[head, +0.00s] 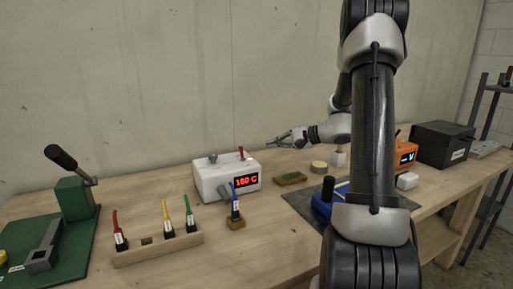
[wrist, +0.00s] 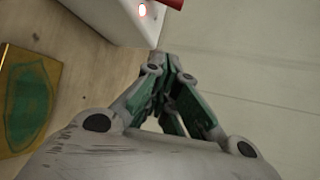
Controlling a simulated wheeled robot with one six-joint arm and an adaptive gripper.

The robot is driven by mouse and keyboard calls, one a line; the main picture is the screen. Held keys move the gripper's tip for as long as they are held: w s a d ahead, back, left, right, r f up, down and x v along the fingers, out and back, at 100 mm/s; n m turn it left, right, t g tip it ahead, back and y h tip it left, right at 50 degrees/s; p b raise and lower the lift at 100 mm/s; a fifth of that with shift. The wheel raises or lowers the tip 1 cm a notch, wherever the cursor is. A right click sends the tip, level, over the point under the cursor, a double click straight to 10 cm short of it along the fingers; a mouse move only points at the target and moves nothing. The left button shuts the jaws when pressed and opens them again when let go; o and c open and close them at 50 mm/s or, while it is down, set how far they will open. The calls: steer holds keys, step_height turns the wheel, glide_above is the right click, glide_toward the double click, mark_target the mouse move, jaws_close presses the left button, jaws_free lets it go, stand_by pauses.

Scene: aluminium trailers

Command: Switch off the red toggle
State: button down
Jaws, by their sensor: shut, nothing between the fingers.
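The red toggle (head: 241,152) stands up from the top of a white box (head: 211,183) with a red lit display reading about 150 C. My gripper (head: 270,144) is shut and empty, to the right of the box and a little apart from the toggle in the head view. The shut fingertips (wrist: 165,58) lie just below the box's edge in the wrist view.
A wooden rack (head: 160,249) with red, yellow and green tools stands in front. A blue-handled tool (head: 235,205) stands close before the box. A green-topped block (head: 290,178) lies right of it. A green lever press (head: 75,195) is at left. The wall is close behind.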

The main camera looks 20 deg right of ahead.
mark_target(250, 156)
steer(key=shift+w+a+f, duration=0.3)
steer(key=shift+w+a, duration=0.35)
steer(key=shift+a, duration=0.7)
steer(key=shift+w+a+f, duration=0.3)
steer(key=shift+w+a, duration=0.4)
steer(key=shift+a, duration=0.7)
steer(key=shift+w+a+f, duration=0.3)
steer(key=shift+w+a, duration=0.35)
steer(key=shift+a, duration=0.7)
steer(key=shift+s+d, duration=0.1)
